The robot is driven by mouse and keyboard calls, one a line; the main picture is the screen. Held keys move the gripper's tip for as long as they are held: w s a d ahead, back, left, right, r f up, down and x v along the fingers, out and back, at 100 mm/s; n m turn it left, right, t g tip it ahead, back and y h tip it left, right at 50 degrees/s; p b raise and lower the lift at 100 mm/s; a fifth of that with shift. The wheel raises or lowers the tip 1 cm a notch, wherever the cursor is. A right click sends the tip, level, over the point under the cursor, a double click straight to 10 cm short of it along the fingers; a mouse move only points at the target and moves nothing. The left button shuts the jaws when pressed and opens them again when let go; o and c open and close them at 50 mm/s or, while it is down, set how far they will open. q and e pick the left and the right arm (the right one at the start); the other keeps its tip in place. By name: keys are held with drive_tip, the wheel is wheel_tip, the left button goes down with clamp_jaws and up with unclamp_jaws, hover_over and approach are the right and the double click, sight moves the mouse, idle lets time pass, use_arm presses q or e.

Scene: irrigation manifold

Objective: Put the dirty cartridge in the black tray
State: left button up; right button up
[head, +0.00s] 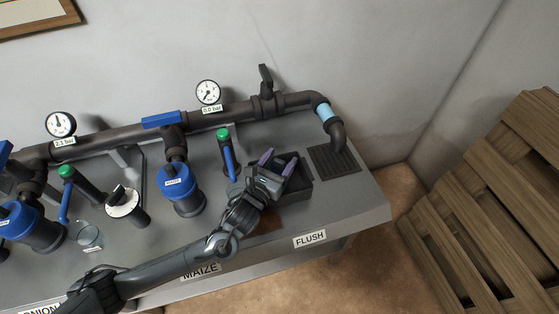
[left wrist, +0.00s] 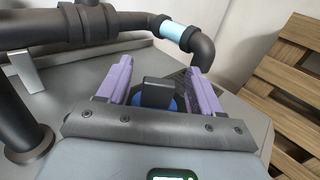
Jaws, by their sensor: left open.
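My left gripper (head: 278,161) is over the black tray (head: 298,194) at the right end of the bench, its two purple fingers apart. In the left wrist view, a dark grey block-like part with blue around its base (left wrist: 158,92) shows between and below the open fingers (left wrist: 157,68). It may be the dirty cartridge in the tray, but I cannot tell whether the fingers touch it. In the head view my gripper and wrist hide part of the tray's inside, and no cartridge shows clearly there. My right gripper is not in view.
A dark pipe (head: 228,115) with two gauges runs along the back and bends down over a drain grate (head: 333,160). A blue filter housing (head: 180,188) and a green-topped part with a blue handle (head: 227,152) stand left of the tray. Pallets (head: 500,200) lean at the right.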

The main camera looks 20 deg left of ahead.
use_arm(q)
drive_tip(key=shift+s+r, duration=0.2)
drive_tip(key=shift+s, duration=0.3)
drive_tip(key=s+a+p, duration=0.1)
drive_tip(key=s+p, duration=0.1)
drive_tip(key=s, duration=0.9)
drive_tip(key=shift+a+p, duration=0.15)
drive_tip(key=shift+p, duration=0.25)
drive_tip(key=shift+f, duration=0.1)
